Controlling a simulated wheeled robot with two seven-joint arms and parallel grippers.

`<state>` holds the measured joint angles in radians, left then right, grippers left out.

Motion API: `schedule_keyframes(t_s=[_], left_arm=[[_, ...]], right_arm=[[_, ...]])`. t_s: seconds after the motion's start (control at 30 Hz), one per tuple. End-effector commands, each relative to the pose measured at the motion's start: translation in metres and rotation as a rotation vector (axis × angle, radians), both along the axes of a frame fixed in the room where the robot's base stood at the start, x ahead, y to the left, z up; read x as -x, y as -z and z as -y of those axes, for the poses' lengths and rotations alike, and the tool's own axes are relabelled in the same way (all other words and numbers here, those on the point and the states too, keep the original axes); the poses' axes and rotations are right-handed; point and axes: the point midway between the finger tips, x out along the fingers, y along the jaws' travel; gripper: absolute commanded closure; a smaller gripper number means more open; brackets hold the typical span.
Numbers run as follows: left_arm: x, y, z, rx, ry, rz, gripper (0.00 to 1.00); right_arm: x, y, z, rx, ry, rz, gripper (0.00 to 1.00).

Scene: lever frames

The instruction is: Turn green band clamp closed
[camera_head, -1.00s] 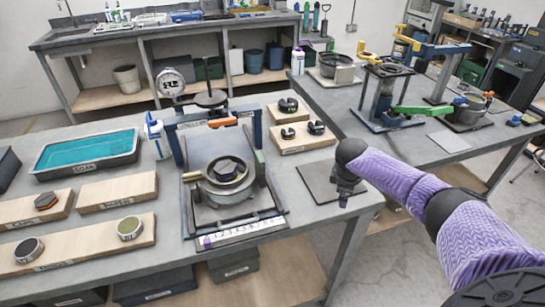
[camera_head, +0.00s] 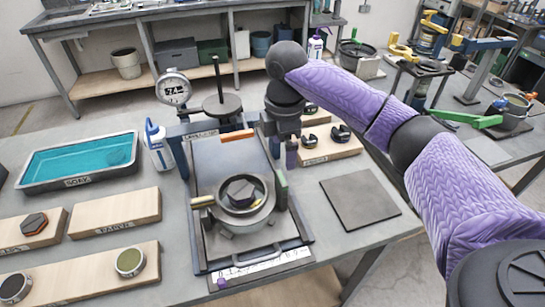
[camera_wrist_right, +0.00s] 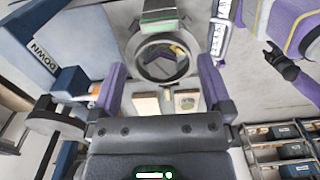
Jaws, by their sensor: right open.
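A green bar also shows at the top of the right wrist view (camera_wrist_right: 160,22). My left gripper is out of view.
An orange handle (camera_head: 237,135) lies across the fixture's back bar. A dial gauge (camera_head: 173,88) and a white-blue bottle (camera_head: 158,147) stand behind left. A teal tray (camera_head: 80,181) and wooden boards (camera_head: 115,211) fill the left. A dark mat (camera_head: 360,198) lies flat and bare on the right.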

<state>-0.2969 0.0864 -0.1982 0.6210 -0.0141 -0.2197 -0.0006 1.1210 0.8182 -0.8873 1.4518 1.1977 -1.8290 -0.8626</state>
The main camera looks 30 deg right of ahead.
Motion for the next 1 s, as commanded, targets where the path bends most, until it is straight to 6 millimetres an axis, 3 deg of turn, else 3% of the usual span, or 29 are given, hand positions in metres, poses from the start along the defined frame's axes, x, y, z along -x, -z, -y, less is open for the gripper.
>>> schedule_keyframes(t_s=[0.13,0.33,0.5,0.83,0.87,1.0], left_arm=[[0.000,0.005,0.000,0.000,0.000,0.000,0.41],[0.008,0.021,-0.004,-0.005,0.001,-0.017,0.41],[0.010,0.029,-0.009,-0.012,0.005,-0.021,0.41],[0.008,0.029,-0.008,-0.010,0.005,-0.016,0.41],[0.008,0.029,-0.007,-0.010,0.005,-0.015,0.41],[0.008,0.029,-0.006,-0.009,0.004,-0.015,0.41]], right_arm=[[0.000,0.013,-0.001,0.000,-0.003,-0.002,0.00],[0.001,0.064,-0.001,-0.001,-0.002,-0.004,0.00],[0.001,0.093,-0.001,0.000,-0.002,-0.002,0.00],[0.000,0.100,-0.001,0.000,-0.002,0.001,0.00],[0.000,0.100,-0.001,0.000,-0.002,0.001,0.02],[0.000,0.099,-0.001,0.000,-0.001,0.001,0.32]])
